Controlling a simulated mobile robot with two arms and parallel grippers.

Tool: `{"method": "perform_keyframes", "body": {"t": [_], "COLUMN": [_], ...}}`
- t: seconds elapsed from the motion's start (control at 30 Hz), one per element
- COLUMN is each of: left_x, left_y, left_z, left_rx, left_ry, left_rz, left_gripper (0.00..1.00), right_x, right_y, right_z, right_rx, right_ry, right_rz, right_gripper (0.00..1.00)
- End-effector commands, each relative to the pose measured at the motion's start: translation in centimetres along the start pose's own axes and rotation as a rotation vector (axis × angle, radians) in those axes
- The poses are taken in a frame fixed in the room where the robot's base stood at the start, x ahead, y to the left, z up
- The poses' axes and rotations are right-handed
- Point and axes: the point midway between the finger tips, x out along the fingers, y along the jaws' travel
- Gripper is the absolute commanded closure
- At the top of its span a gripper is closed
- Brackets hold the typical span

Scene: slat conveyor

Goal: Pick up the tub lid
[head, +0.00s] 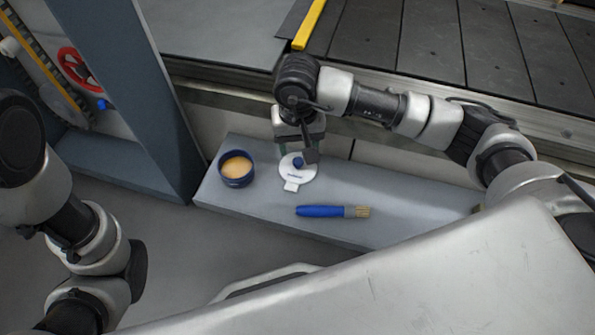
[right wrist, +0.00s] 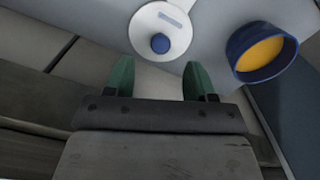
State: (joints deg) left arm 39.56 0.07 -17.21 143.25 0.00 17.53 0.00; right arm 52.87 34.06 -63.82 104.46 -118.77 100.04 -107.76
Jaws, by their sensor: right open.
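The tub lid (head: 297,174) is a round white disc with a blue knob and a small white tab, lying flat on the grey ledge. It also shows in the right wrist view (right wrist: 173,21), with its blue knob a little beyond the gap between the fingers. My right gripper (head: 298,151) is open and empty, close over the lid's far side and partly hiding it. Its green fingertips (right wrist: 159,78) are wide apart in the right wrist view. I cannot tell the exact height gap. My left arm shows at the left edge, but its gripper is not in view.
A dark blue tub (head: 237,177) with orange-tan contents stands left of the lid on the ledge (head: 400,213). A blue-handled brush (head: 325,211) lies in front. A blue-grey post (head: 150,110) rises at the left. The slat conveyor (head: 430,40) runs behind.

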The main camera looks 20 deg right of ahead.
Motion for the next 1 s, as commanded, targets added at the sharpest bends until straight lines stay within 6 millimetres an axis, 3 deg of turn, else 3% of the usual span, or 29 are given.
{"method": "perform_keyframes", "body": {"t": [0.23,0.6,0.87,1.0], "left_x": [-0.8,-4.6,-4.4,-4.4], "left_y": [0.2,1.0,1.0,1.0], "left_z": [-0.5,-1.8,-1.7,-1.7], "left_rx": [0.001,0.001,0.001,0.0], "left_ry": [0.006,0.006,0.005,0.005], "left_rz": [0.002,0.003,0.002,0.002], "left_gripper": [0.44,0.44,0.44,0.44], "right_x": [1.6,6.1,6.0,6.0], "right_y": [-0.1,-0.1,-0.1,-0.1], "right_z": [0.1,0.5,0.5,0.5], "right_rx": [0.0,0.001,0.002,0.002], "right_ry": [-0.001,-0.002,-0.001,-0.001], "right_rz": [-0.003,-0.003,-0.003,-0.003], "right_gripper": [0.45,0.45,0.45,0.66]}}
